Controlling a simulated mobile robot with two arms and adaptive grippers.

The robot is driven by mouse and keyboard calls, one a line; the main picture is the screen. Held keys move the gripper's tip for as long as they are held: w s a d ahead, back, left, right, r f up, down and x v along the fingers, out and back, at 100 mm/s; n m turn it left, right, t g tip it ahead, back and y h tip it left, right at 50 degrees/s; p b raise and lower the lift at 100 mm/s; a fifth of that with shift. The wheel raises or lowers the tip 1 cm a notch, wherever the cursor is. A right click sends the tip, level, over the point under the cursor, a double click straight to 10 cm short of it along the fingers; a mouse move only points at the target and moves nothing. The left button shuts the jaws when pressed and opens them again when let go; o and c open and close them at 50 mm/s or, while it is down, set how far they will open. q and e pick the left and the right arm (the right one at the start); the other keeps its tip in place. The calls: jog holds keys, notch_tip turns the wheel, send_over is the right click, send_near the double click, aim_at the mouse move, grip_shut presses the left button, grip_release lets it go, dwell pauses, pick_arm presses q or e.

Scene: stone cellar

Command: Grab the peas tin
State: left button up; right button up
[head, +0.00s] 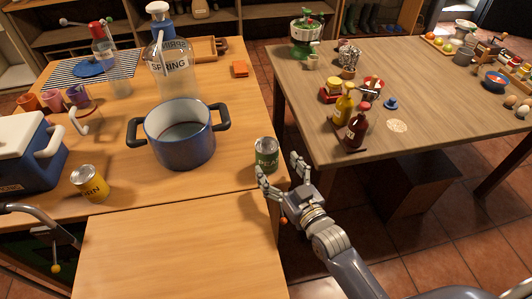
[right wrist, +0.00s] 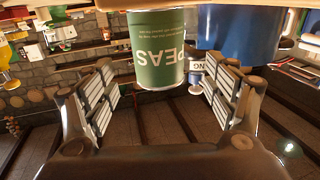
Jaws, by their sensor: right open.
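The peas tin (head: 266,155), green with a silver top, stands upright on the left wooden table near its right edge. In the right wrist view the peas tin (right wrist: 157,50) appears upside down, ahead of the gap between the fingers. My right gripper (head: 280,170) is open just in front of the tin, its left finger overlapping the tin's lower part. The right gripper (right wrist: 160,90) shows clear space on both sides of the tin. A grey jointed part at the head view's left edge may be my left gripper (head: 40,225); its jaws are unclear.
A blue pot (head: 181,140) stands left of the tin, and a yellow corn tin (head: 90,184) farther left by a blue cooler (head: 30,150). A second table (head: 430,85) with bottles stands across a narrow gap. The left table's front (head: 180,250) is clear.

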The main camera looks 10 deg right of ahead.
aim_at(273, 160)
jog(key=shift+x, duration=0.85)
jog(key=shift+w+a, duration=0.15)
jog(key=shift+w, duration=0.2)
jog(key=p+x, duration=0.1)
jog(key=x, duration=0.2)
jog(key=shift+w, duration=0.25)
jog(key=shift+w+a, duration=0.1)
jog(key=shift+w, duration=0.45)
jog(key=shift+s, duration=0.1)
jog(key=c, duration=1.2)
pick_arm(q)
jog(key=shift+s+d+r, duration=0.15)
jog(key=shift+s+r, duration=0.05)
jog(key=shift+r, duration=0.25)
pick_arm(e)
jog(key=c, duration=0.3)
